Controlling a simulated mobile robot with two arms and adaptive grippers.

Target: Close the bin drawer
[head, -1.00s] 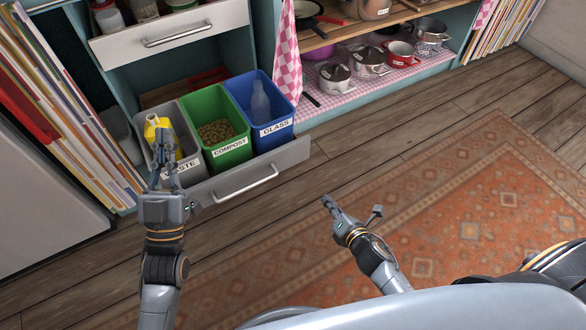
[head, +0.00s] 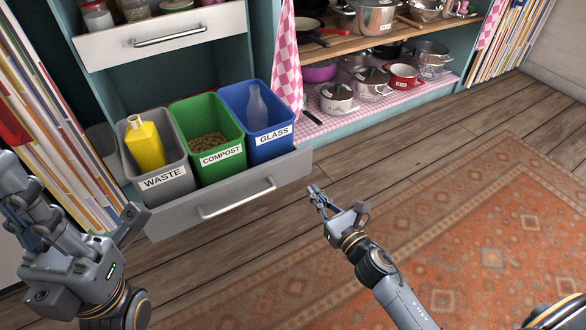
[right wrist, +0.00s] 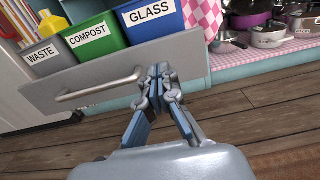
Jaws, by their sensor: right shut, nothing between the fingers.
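The bin drawer (head: 222,190) is pulled out of the blue-green cabinet, with a bar handle (head: 237,198) on its grey front. It holds a grey WASTE bin (head: 165,184), a green COMPOST bin (head: 221,164) and a blue GLASS bin (head: 272,139). My right gripper (head: 317,191) is shut and empty, just right of the drawer front's right end. In the right wrist view its fingertips (right wrist: 160,72) overlap the front's right part, beside the handle; contact cannot be told. My left gripper (head: 75,195) is open and empty, left of the drawer and close to the head camera.
A white upper drawer (head: 165,37) with jars stands partly open above the bins. Pots stand on the shelves at right, beside a pink checked curtain (head: 286,65). Books (head: 62,155) line the left side. Wooden floor and a patterned rug (head: 480,220) lie clear in front.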

